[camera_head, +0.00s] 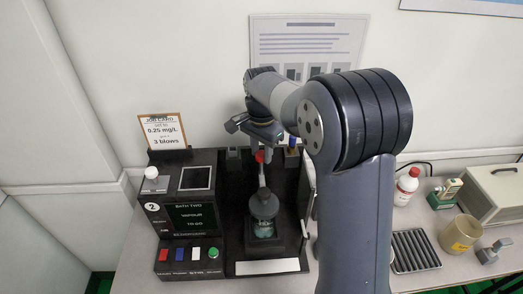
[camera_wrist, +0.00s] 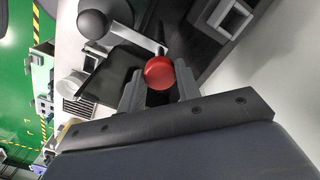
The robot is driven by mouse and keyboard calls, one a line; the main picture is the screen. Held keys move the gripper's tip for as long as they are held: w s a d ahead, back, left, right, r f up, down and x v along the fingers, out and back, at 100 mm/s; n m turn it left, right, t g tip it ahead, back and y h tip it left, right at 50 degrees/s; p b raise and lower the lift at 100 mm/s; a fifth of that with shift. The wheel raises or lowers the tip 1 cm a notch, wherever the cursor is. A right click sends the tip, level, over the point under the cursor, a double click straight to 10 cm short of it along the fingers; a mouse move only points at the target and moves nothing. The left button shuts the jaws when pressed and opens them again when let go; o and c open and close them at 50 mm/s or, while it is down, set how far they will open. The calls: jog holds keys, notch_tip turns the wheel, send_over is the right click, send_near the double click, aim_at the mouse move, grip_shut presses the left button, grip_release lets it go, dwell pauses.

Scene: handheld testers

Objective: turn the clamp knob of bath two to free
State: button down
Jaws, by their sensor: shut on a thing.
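Bath two (camera_head: 195,205) is a black unit marked "2" with a screen reading "BATH TWO", "VAPOUR" and "TO GO". A round red knob (camera_head: 260,156) sits at the back of its right part, on a light metal arm (camera_head: 262,176). My gripper (camera_head: 266,147) reaches down over it from behind my arm. In the wrist view the red knob (camera_wrist: 160,72) lies between the two grey fingertips, and my gripper is shut on it. A dark round cap (camera_head: 264,204) stands in front, over a small glass vessel. Any free or clamped marking is not readable.
A job card (camera_head: 163,130) stands behind the unit, reading 0.25 mg/L and 3 blows. Red, blue and green buttons (camera_head: 189,254) line its front. To the right are a white bottle (camera_head: 406,186), a black grille (camera_head: 414,250) and a tan cup (camera_head: 460,233). The wall is close behind.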

jog(key=m+p, duration=0.1)
jog(key=m, duration=0.3)
jog(key=shift+m, duration=0.4)
jog(key=m, duration=0.4)
jog(key=shift+m+p, duration=0.3)
jog(key=shift+p, duration=0.1)
jog(key=m, duration=0.4)
jog(key=shift+m+p, duration=0.35)
jog(key=shift+m, duration=1.85)
jog(key=c, duration=1)
grip_release()
